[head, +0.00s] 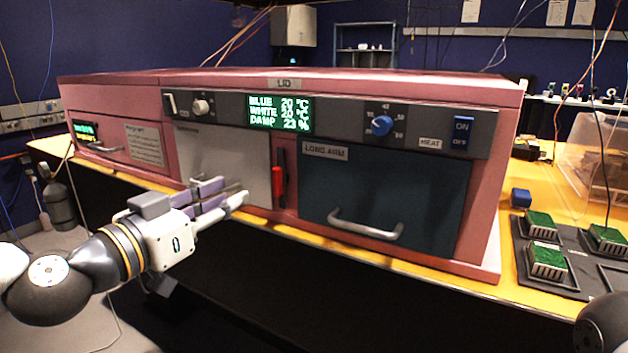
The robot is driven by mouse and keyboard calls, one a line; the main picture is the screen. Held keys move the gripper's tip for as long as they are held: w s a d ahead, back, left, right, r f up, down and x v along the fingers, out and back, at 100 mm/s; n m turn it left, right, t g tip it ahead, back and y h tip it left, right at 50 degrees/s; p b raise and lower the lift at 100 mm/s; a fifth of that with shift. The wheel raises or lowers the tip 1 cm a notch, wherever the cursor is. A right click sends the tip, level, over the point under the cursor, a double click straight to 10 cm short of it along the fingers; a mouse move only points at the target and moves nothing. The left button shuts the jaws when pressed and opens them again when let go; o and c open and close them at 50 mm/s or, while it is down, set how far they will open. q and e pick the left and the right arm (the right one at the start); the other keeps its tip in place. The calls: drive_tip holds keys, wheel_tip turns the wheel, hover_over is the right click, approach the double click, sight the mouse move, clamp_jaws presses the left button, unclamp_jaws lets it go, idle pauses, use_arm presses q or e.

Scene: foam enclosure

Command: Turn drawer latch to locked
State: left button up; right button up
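The pink enclosure (390,86) stands on the yellow bench. A red lever (278,186) sits upright in a narrow slot between the pale grey panel (225,160) and the teal LONG ARM front (390,195). It looks like a latch, but no locked or unlocked marking is readable. My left gripper (238,192) is in front of the lower part of the grey panel, left of the red lever and apart from it. Its fingers look parted with nothing between them. My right gripper is out of view; only a dark arm part shows at the bottom right.
A bar handle (365,225) sticks out from the teal front. Above are a lit display (280,112), a blue knob (382,125) and a blue switch (462,132). A dark tray with green-topped blocks (547,262) lies to the right, by a blue cube (520,197).

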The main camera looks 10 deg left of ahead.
use_arm(q)
drive_tip(key=b, duration=0.2)
approach(274, 171)
drive_tip(key=w, duration=0.2)
drive_tip(key=x, duration=0.7)
drive_tip(key=shift+s+d+f+b, duration=0.15)
drive_tip(key=shift+d+f+b, duration=0.1)
drive_tip(key=shift+b, duration=0.15)
drive_tip(key=shift+w+d+r, duration=0.15)
drive_tip(key=shift+w+r, duration=0.1)
drive_tip(key=shift+w, duration=0.05)
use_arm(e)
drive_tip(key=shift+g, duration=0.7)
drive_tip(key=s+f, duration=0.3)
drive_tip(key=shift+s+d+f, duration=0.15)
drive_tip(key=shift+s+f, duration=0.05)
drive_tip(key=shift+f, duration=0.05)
use_arm(q)
clamp_jaws()
